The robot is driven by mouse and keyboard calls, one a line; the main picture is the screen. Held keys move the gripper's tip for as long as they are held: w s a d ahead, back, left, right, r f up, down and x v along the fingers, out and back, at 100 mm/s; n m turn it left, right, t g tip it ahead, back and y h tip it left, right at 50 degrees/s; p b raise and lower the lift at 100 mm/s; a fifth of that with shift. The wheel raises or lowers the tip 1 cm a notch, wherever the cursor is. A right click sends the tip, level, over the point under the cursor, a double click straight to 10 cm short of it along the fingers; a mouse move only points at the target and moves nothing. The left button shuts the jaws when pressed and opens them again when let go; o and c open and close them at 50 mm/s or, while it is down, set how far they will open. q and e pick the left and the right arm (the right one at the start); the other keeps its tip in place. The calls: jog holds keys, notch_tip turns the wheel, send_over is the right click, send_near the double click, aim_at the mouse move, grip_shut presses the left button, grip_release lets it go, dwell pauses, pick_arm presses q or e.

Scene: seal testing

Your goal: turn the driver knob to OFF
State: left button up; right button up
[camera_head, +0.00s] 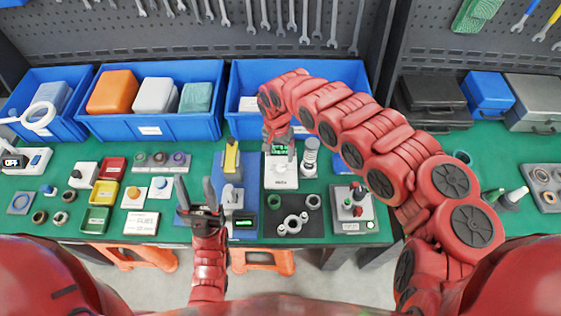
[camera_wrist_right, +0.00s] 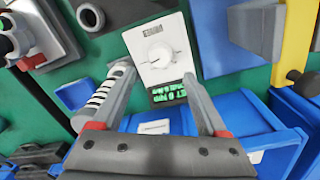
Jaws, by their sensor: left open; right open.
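The driver unit is taken to be the white box (camera_head: 281,178) with a small dark label at the middle of the bench. In the right wrist view its white face (camera_wrist_right: 167,30) carries a round white knob (camera_wrist_right: 160,55) and a green-lit display (camera_wrist_right: 167,95), whose text is hard to read. My right gripper (camera_head: 277,143) is over the display end of the box; the wrist view shows its open fingers (camera_wrist_right: 160,74) either side of the knob, apart from it. The knob's exact setting is too small to tell. My left gripper (camera_head: 195,184) is open and empty near the bench front.
Blue bins (camera_head: 150,128) line the back. A coiled white-and-black part (camera_head: 310,158) stands close right of the box, and a yellow-handled tool (camera_head: 231,157) to its left. A control box with knobs (camera_head: 352,215) is at front right. A small display at far left (camera_head: 13,162) reads OFF.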

aim_at(281, 167)
notch_tip(281, 167, down, 6)
jog(key=shift+s+r+p, duration=0.1)
jog(key=shift+s+p, duration=0.05)
jog(key=shift+p, duration=0.15)
jog(key=shift+d+f, duration=0.15)
jog(key=shift+f, duration=0.8)
grip_shut()
